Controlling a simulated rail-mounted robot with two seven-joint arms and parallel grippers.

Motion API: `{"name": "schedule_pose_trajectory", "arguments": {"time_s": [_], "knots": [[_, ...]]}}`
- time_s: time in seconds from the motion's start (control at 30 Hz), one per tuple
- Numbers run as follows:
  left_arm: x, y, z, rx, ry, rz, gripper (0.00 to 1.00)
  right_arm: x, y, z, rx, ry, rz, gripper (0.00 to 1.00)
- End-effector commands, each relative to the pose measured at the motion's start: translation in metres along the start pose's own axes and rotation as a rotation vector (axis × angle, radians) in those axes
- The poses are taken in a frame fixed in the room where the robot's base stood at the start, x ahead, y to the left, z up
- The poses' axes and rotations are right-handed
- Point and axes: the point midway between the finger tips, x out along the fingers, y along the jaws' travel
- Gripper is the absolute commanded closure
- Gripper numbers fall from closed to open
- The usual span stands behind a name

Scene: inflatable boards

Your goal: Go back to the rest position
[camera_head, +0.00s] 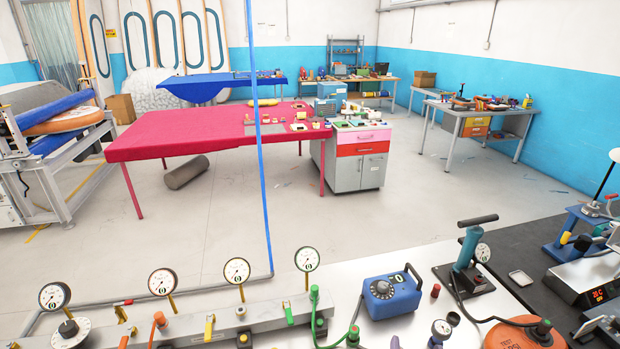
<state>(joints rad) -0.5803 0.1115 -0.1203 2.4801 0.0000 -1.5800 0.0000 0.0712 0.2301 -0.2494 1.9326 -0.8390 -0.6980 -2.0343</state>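Neither of my grippers shows in the head view, and no part of my arms can be made out. I cannot see their pose or whether they hold anything. In front is a light workbench (350,290) with a metal manifold bar (190,325) carrying several round gauges, such as one gauge (237,270) near the middle. A blue box with a handle (391,294) stands right of the bar. A hand pump (467,256) stands upright on a dark base behind it.
An orange disc (510,335) lies at the bench's front right. A black bench (530,250) at right bears a scale (588,280) and a small tray (521,278). A blue vertical hose (261,170) rises behind the bench. Beyond open floor (400,215) is a red table (200,130).

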Motion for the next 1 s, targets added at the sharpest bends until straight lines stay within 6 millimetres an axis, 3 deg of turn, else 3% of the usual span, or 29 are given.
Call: {"name": "schedule_pose_trajectory", "arguments": {"time_s": [0.17,0.33,0.5,0.67,0.87,1.0], "knots": [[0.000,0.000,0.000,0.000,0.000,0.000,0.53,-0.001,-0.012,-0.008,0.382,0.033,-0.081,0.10],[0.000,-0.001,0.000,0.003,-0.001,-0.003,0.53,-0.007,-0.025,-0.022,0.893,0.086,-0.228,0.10],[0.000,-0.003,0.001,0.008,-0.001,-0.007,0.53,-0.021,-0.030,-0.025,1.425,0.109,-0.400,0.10],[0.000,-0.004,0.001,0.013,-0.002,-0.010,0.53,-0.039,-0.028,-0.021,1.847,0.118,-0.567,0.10],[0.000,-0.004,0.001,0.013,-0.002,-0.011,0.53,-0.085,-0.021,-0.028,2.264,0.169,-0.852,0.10],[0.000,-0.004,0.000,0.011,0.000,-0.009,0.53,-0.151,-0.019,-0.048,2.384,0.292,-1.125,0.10]]}}
